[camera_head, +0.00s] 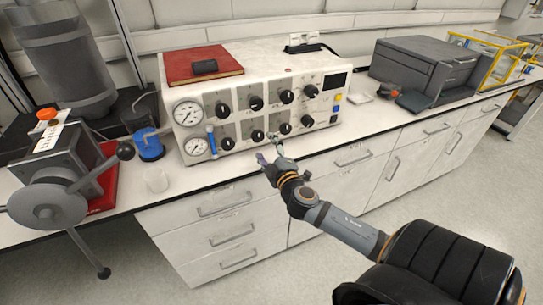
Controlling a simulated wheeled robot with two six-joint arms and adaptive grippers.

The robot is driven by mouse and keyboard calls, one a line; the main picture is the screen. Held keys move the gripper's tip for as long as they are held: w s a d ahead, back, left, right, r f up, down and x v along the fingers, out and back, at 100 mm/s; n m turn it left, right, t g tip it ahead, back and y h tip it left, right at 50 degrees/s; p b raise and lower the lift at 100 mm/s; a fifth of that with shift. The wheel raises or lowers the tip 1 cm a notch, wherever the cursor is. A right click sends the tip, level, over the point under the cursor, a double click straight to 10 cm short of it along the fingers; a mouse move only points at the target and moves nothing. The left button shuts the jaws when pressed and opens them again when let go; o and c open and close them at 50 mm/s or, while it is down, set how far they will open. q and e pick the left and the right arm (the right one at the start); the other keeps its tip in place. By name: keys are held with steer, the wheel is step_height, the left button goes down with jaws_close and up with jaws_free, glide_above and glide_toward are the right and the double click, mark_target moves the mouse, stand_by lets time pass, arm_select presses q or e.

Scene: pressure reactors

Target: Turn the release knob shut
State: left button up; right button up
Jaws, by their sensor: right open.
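A white control box (185,95) stands on the bench with two round gauges at its left and two rows of black knobs on its front. The knob labels are too small to read, so I cannot tell which one is the release knob or how far it is turned. My right gripper (270,150) is open, with its fingers in front of the lower row. One finger is close to a lower knob (285,129), but I cannot tell whether they touch. The gripper partly covers the panel's lower edge. My left gripper is not in view.
A red book (185,67) lies on top of the box. A dark grey machine (425,65) stands to the right. Drawers (225,225) line the bench front.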

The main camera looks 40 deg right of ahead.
steer(key=v, duration=0.5)
steer(key=shift+s, duration=0.2)
steer(key=s+d+f+m+g+p, duration=0.1)
steer(key=s+d+f+g, duration=0.25)
steer(key=f, duration=0.65)
steer(key=s+d+f+m+g+h+p, duration=0.15)
steer(key=d+f, duration=0.25)
steer(key=f, duration=0.7)
steer(key=s+d+f+m+g+y, duration=0.1)
steer(key=s+d+f+m+g, duration=0.2)
steer(key=f, duration=0.7)
steer(key=s+a+f+m+g+y+p, duration=0.1)
steer(key=s+a+f+g, duration=0.25)
steer(key=s+f, duration=0.65)
steer(key=s+a+f+m+g+y+p, duration=0.1)
steer(key=s+a+f+m+g, duration=0.3)
steer(key=s+f, duration=0.6)
steer(key=s+a+f+n+y+p, duration=0.1)
steer(key=s+a+f, duration=0.3)
steer(key=s+a, duration=0.5)
steer(key=shift+s+a+g+y, duration=0.2)
steer(key=shift+s+g+y, duration=0.15)
steer(key=shift+y, duration=0.2)
